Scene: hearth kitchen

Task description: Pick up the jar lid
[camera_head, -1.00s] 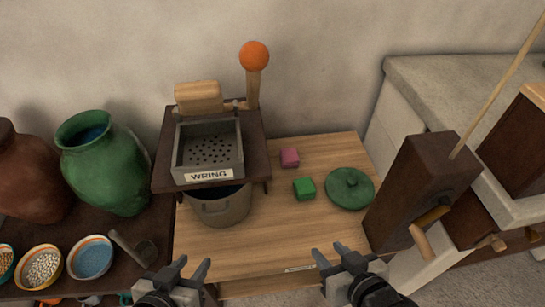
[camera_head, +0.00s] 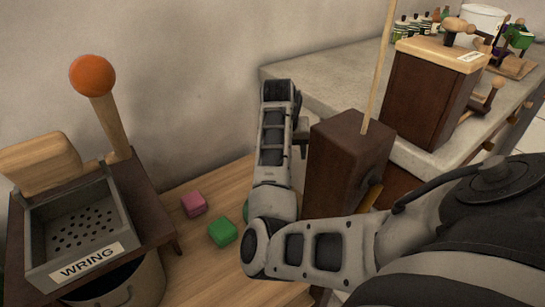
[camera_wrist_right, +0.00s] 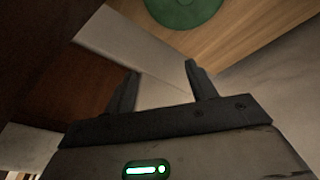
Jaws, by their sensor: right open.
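The jar lid is a round green disc with a knob. In the head view only a green sliver of it (camera_head: 246,211) shows on the wooden table, the rest hidden behind my right arm. In the right wrist view the lid (camera_wrist_right: 184,9) is cut off at the top edge, on the wood, beyond the fingertips. My right gripper (camera_wrist_right: 157,78) is open and empty, apart from the lid. My left gripper is out of view.
A tall dark wooden box (camera_head: 345,160) with a thin rod stands right beside my right arm. A pink cube (camera_head: 194,204) and a green cube (camera_head: 222,232) lie left of the arm. The wringer press (camera_head: 85,225) stands farther left. A stone counter (camera_head: 330,85) lies behind.

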